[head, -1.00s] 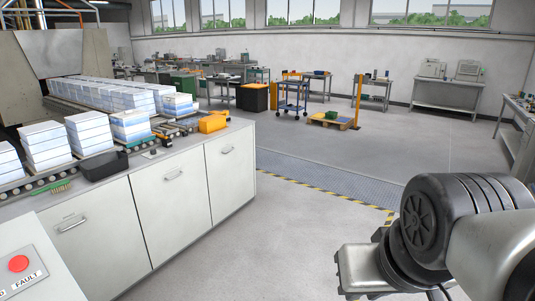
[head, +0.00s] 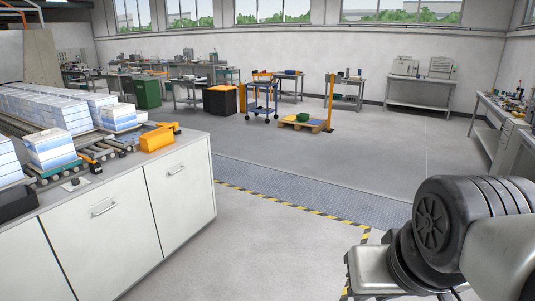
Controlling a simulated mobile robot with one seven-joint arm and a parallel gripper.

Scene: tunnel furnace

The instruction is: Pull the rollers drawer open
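I cannot tell which front is the rollers drawer; no label for it is readable. The white counter (head: 195,140) at left has closed fronts with bar handles, one handle (head: 103,207) nearer and one handle (head: 177,168) farther. The right-hand workbench (head: 490,119) has a small drawer unit (head: 507,139) under its top, which looks closed; its details are too small to read. Part of my arm shows at the lower right. My gripper itself is out of view, so its fingers cannot be seen.
White stacks (head: 53,147) stand on a roller conveyor on the counter, near an orange block (head: 157,139). A blue trolley (head: 262,98) and a pallet (head: 303,124) stand ahead. The grey floor (head: 265,245) is open, crossed by a metal plate strip (head: 300,181) with striped edging.

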